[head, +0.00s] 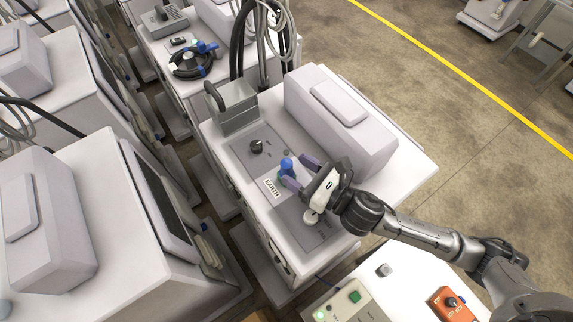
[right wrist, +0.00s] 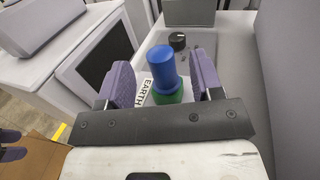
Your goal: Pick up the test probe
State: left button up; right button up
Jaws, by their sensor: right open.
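A blue upright cylinder on a green base, which looks like the test probe (head: 286,165), stands on the grey panel of the middle machine, beside a white EARTH label (head: 271,188). It also shows in the right wrist view (right wrist: 162,68), where its lower end meets the green base (right wrist: 170,96). My right gripper (head: 299,172) is open, with one purple finger on each side of the probe. Gaps show between fingers and probe in the right wrist view. What may be my left gripper's purple fingertips (right wrist: 11,145) show at that view's left edge; the rest is cut off.
A black knob (head: 257,146) and a grey metal box (head: 233,106) stand on the panel's far side. A raised white housing (head: 340,122) lies to the right. A coiled black lead (head: 190,63) with blue ends lies on the machine behind. An orange switch box (head: 447,304) is in front.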

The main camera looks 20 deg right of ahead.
aim_at(284, 162)
jog(key=shift+w+a, duration=0.2)
jog(key=shift+w, duration=0.25)
jog(key=p+x, duration=0.2)
jog(key=x, duration=0.1)
jog(key=shift+w+a, duration=0.1)
jog(key=shift+w+a+f, duration=0.1)
jog(key=shift+w+a, duration=0.15)
jog(key=shift+w, duration=0.25)
jog(key=c, duration=1.1)
notch_tip(284, 162, up, 10)
